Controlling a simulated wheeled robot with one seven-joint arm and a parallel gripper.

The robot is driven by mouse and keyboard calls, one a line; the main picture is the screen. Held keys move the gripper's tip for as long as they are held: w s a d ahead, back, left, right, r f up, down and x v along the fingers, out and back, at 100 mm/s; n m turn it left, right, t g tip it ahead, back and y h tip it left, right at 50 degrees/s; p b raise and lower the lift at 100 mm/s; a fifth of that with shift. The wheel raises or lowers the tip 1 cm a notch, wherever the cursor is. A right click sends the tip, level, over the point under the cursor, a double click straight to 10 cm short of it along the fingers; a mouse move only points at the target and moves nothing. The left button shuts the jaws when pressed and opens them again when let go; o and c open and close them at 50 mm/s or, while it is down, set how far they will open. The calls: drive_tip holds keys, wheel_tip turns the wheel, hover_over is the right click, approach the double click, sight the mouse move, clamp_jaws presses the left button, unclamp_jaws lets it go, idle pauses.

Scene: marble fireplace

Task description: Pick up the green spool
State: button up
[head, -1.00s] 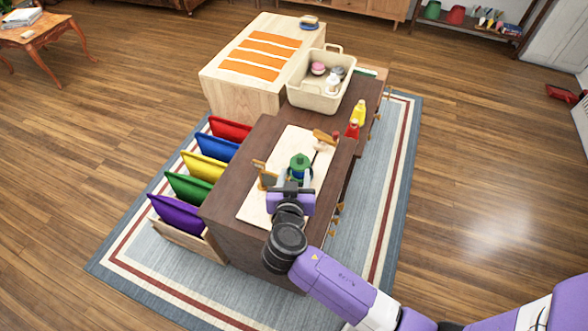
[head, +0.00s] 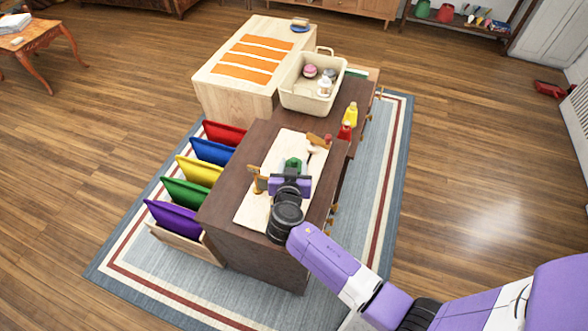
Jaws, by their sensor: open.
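The green spool (head: 293,164) stands on the pale board (head: 252,212) on top of the dark brown cabinet. Only its upper part shows, just beyond my gripper in the head view. My gripper (head: 291,174) is open and right at the spool, with its purple body covering the spool's lower near side. Its fingers are mostly hidden, so I cannot tell whether they touch the spool.
Wooden pieces stand left of the spool (head: 257,180) and behind it (head: 315,139). Red (head: 345,131) and yellow (head: 351,114) bottles stand at right. A cream bin (head: 305,101) holds several items. Coloured panels (head: 186,192) stand left of the cabinet.

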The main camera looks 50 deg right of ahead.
clamp_jaws()
idle(1.4)
